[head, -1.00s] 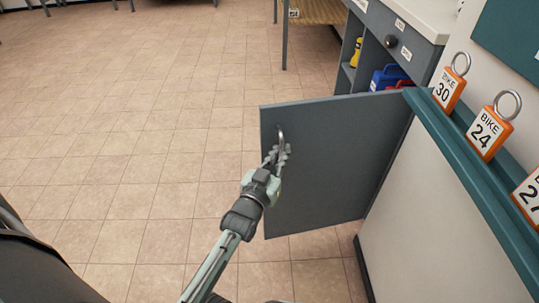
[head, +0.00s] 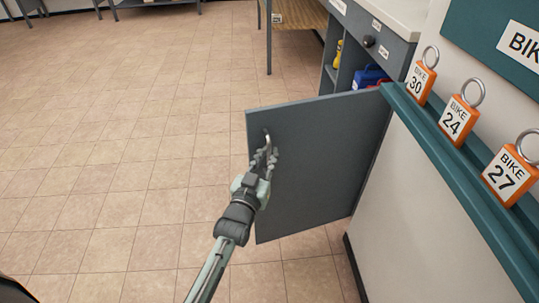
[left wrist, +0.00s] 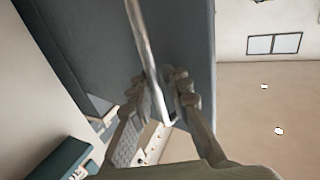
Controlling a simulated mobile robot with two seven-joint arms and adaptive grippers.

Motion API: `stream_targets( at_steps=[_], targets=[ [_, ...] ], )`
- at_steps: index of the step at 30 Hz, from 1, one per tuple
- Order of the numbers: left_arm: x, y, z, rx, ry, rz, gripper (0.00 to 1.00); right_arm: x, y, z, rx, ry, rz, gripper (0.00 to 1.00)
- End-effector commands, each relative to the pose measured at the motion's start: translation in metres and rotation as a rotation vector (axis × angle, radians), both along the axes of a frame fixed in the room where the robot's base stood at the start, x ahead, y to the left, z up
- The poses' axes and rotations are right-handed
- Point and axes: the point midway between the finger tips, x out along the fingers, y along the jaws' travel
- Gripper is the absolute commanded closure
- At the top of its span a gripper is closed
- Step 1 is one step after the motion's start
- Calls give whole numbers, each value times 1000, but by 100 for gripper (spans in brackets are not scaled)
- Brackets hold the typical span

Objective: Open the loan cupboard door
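The loan cupboard door (head: 320,165), a flat grey panel, stands wide open in the head view, swung out from the cupboard at its right edge. Its metal bar handle (head: 267,137) is near the upper left corner. My left gripper (head: 265,156) is at this handle. The fingers hide part of the bar. My right gripper is in neither current view.
Cupboard shelves (head: 345,70) hold a blue case (head: 370,77) and a yellow item (head: 338,54). A teal ledge (head: 455,165) with orange bike tags (head: 457,119) runs along the right. The tiled floor (head: 120,150) left of the door is clear.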

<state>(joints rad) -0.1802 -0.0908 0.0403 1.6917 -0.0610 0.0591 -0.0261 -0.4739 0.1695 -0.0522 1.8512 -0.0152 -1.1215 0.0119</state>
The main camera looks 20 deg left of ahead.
Motion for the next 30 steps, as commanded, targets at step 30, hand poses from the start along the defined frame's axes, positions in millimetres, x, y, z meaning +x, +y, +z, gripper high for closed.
stream_targets(
  at_steps=[30],
  targets=[
    [-100,-5,-1,-1,3,0,70,-1,0,-1,0,2,1,60]
  ],
)
